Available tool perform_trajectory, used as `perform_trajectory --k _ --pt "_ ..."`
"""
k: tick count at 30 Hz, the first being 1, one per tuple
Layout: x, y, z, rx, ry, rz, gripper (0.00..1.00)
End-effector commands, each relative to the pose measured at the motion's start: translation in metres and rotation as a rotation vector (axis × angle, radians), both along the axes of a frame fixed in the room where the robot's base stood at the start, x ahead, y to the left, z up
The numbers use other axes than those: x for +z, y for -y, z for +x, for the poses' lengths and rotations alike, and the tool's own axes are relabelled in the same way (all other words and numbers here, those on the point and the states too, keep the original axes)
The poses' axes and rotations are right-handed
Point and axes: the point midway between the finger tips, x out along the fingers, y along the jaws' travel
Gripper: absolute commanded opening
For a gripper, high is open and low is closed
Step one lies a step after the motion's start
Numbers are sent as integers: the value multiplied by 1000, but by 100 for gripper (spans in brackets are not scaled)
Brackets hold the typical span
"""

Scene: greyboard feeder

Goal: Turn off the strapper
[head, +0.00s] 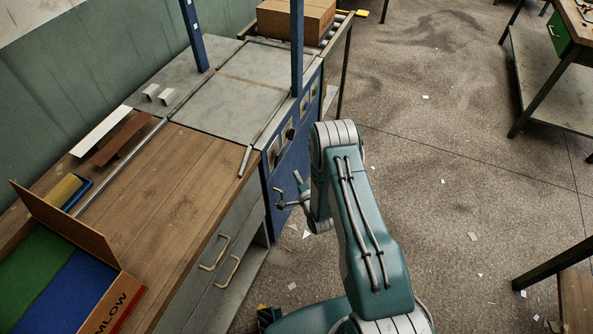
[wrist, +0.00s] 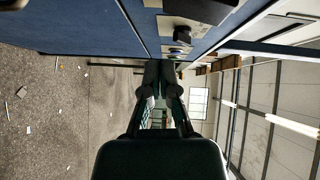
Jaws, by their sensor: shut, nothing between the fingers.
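The strapper (head: 237,95) is a blue machine with a grey top, joined to the far end of the wooden bench. Its blue front panel (head: 291,165) carries pale plates with dark controls, including a black knob (head: 290,133). In the wrist view, which is turned sideways, the blue panel (wrist: 80,27) runs along the top, with a large black control (wrist: 200,10) and a smaller dark one (wrist: 182,36) on pale plates. My gripper (head: 284,198) is beside the panel, below the knobs. Its fingers (wrist: 165,72) are together and empty. I cannot tell whether they touch the panel.
The wooden bench (head: 165,205) has drawers with handles (head: 215,253) on the near left. An open box (head: 75,225) lies on it. A cardboard box (head: 296,20) sits on the rollers behind the strapper. Floor to the right is open, with paper scraps; tables stand at the far right.

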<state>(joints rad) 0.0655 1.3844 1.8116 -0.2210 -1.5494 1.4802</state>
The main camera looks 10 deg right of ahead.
Motion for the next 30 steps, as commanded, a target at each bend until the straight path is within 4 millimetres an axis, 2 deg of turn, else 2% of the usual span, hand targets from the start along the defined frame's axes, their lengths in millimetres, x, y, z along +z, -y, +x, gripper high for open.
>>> perform_trajectory --k 9,12,17,30 --pt "-8 13 -50 -3 -4 7 0" --pt "-9 14 -62 -2 -3 7 0" --pt "-10 13 -68 0 -2 4 0" --pt "-9 13 -68 0 -1 4 0"
